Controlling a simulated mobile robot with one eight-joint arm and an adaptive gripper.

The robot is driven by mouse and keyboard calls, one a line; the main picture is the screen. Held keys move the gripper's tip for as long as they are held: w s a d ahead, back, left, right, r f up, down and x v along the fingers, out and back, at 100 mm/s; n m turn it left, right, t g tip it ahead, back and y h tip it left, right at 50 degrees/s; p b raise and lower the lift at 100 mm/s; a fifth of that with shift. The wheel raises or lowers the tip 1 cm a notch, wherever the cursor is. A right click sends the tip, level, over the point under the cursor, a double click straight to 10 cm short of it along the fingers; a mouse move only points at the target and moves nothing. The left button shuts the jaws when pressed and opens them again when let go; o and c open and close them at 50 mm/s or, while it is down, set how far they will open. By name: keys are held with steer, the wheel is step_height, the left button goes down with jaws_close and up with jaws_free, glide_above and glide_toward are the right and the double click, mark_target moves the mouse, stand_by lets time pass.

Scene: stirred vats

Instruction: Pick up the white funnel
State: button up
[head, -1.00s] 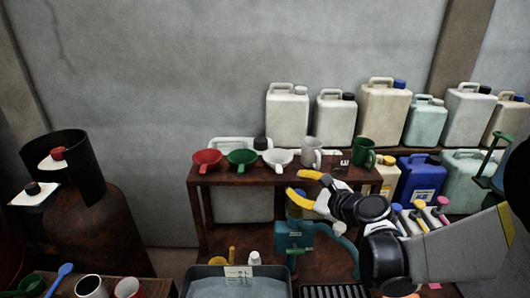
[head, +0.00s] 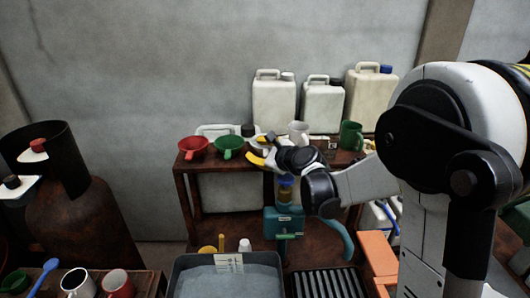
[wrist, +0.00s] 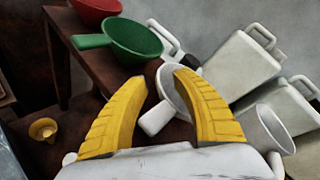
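The white funnel (wrist: 171,92) is on the brown wooden shelf, to the right of the green funnel. In the wrist view its bowl lies between and just past my fingertips, and its handle (wrist: 156,119) points back toward my palm. My right finger covers part of the bowl. My gripper (wrist: 160,77) has its two yellow fingers apart, one on each side of the funnel; I cannot tell whether either touches it. In the head view my gripper (head: 260,148) is at the shelf's front edge and hides most of the white funnel.
The green funnel (head: 229,146) and red funnel (head: 193,146) stand to the left on the shelf (head: 187,171). Pale jerrycans (head: 274,103) are behind. A teal clamp-like tool (head: 284,222) is below.

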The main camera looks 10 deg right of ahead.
jaws_close()
stand_by(0.3)
